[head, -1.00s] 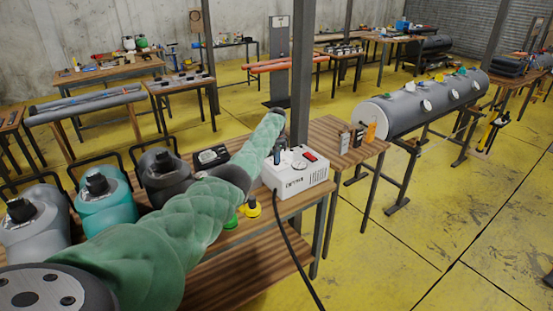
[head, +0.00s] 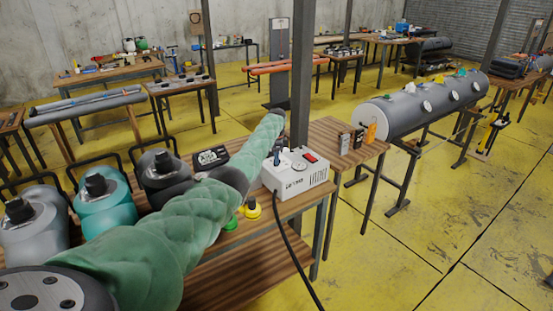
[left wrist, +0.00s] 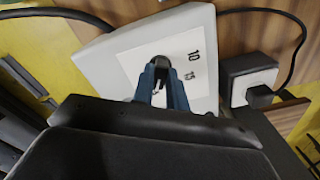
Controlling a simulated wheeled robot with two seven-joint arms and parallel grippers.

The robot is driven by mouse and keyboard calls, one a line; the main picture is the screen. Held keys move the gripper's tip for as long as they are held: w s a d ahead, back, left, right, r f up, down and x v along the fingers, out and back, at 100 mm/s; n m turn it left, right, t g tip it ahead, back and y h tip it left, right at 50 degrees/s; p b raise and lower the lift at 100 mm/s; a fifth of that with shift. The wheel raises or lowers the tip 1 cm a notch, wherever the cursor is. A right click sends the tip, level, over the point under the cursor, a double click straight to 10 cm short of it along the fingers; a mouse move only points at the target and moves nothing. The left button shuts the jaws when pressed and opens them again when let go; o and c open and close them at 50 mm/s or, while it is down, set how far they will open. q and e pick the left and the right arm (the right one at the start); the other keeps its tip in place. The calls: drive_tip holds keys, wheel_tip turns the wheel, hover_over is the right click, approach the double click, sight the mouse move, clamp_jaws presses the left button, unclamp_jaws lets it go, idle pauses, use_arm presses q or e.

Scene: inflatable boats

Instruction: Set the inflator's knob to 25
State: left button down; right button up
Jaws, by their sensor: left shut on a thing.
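The inflator (head: 300,184) is a white box with a red switch (head: 309,157) on top, at the right end of the near workbench. In the left wrist view, the blue fingers of my left gripper (left wrist: 164,78) are shut on the dark knob (left wrist: 181,62) on the white inflator face (left wrist: 118,58). The numbers 10 and 15 show to the right of the knob. My right gripper is not in view.
Canisters in grey, teal (head: 103,203) and dark grey (head: 160,176) stand on the bench at left. A black power cable (head: 290,240) hangs off the front edge. A yellow cap (head: 252,207) lies near the inflator. A grey inflatable tube (head: 425,103) rests on a stand behind.

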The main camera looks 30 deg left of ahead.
use_arm(q)
drive_tip(key=shift+r, duration=0.15)
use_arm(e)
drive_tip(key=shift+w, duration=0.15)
use_arm(q)
drive_tip(key=c, duration=1.6)
unclamp_jaws()
drive_tip(key=shift+o, duration=1)
drive_tip(key=shift+r+b, duration=0.35)
drive_tip(key=shift+r, duration=0.1)
wheel_tip(320, 180, up, 5)
drive_tip(key=shift+f+b, duration=0.1)
drive_tip(key=shift+b, duration=0.75)
drive_tip(key=shift+r, duration=1)
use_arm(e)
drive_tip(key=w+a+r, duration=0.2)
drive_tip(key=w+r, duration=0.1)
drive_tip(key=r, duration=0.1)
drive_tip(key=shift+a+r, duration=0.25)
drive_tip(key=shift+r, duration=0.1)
